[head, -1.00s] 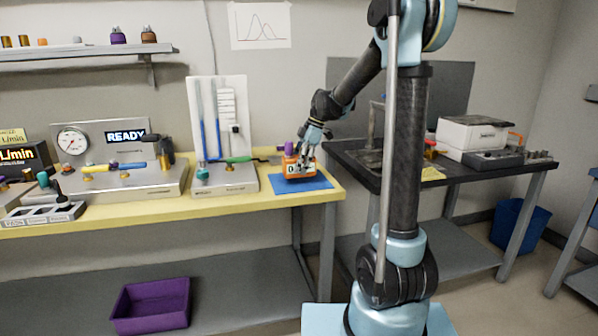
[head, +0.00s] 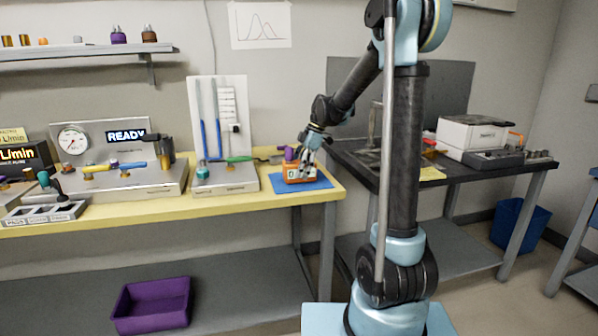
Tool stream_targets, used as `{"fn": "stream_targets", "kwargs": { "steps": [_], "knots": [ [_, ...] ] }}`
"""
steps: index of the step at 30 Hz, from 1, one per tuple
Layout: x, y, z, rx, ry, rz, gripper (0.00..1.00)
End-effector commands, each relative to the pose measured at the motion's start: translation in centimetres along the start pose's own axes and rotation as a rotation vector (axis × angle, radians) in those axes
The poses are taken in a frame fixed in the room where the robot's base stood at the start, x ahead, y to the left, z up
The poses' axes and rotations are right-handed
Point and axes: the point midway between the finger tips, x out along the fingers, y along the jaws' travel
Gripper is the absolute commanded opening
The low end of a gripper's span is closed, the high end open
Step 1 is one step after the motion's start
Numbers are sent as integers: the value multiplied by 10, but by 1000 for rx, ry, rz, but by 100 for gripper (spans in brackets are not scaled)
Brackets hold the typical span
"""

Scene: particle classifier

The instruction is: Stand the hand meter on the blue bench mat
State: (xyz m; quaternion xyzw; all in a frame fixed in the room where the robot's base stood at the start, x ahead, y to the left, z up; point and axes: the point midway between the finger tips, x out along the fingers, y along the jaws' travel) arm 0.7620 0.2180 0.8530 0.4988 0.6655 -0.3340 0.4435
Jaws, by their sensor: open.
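The hand meter (head: 292,176), an orange body with a small pale display and a purple part at its upper left, is on the blue bench mat (head: 318,184) at the right end of the yellow bench. It looks low and wide; I cannot tell whether it stands upright or lies tipped. My gripper (head: 306,168) is open, pointing down at the meter's upper right. Its fingers overlap the meter in the picture and hide part of it. I cannot tell whether they touch it.
To the left stand a panel with blue tubes (head: 219,125) and a gauge unit with a READY display (head: 126,136). A dark bench (head: 470,178) with a white box (head: 471,133) is to the right. A purple bin (head: 151,305) sits below the yellow bench.

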Motion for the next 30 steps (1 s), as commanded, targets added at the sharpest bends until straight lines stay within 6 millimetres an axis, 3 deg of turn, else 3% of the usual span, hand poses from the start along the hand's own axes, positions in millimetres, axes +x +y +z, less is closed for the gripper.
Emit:
{"fn": "stream_targets", "kwargs": {
  "steps": [5, 18, 26, 30],
  "knots": [
    [-19, 0, 0, 2, 0, 0, 70],
    [-98, 0, 1, 2, 0, 1, 70],
    [-119, -2, 2, 8, -1, 1, 70],
    [-121, -20, 6, 76, -18, 12, 70]
  ]
}}
